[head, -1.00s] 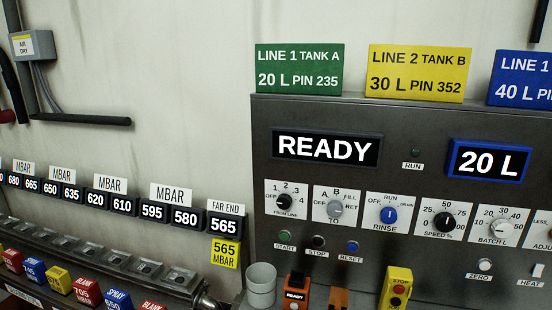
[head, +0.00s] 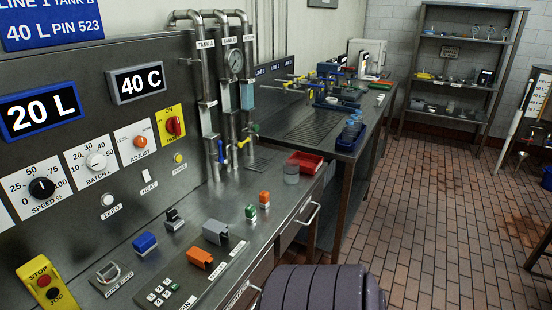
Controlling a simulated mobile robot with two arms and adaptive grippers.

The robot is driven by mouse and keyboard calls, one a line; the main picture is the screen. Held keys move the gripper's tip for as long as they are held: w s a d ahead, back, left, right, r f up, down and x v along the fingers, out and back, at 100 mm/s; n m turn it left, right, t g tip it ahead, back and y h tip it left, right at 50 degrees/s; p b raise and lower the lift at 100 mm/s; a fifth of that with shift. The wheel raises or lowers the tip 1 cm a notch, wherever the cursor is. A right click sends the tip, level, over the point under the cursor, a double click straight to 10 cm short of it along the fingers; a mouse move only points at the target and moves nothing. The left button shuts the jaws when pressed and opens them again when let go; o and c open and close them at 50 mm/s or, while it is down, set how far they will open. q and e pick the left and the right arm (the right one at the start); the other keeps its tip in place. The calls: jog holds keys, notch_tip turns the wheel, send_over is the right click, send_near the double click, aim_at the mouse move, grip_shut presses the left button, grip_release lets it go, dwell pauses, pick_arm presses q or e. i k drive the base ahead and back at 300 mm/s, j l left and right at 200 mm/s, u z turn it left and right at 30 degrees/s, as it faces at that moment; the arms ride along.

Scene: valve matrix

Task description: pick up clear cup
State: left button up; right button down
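A small see-through cup (head: 291,173) stands upright on the steel counter, right of the middle of the head view. It is just in front of a red tray (head: 305,161), which it partly overlaps in the picture. The cup looks empty, but it is too small to be sure. Neither of my grippers is in view, and nothing is seen touching the cup.
Orange and green blocks (head: 251,212) sit left of the cup near the counter's front edge. Pipes (head: 226,100) rise behind it. A dark ribbed rounded shape (head: 320,290) fills the bottom centre; I cannot tell what it is.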

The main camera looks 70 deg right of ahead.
aim_at(291, 172)
jog(key=z, duration=2.5)
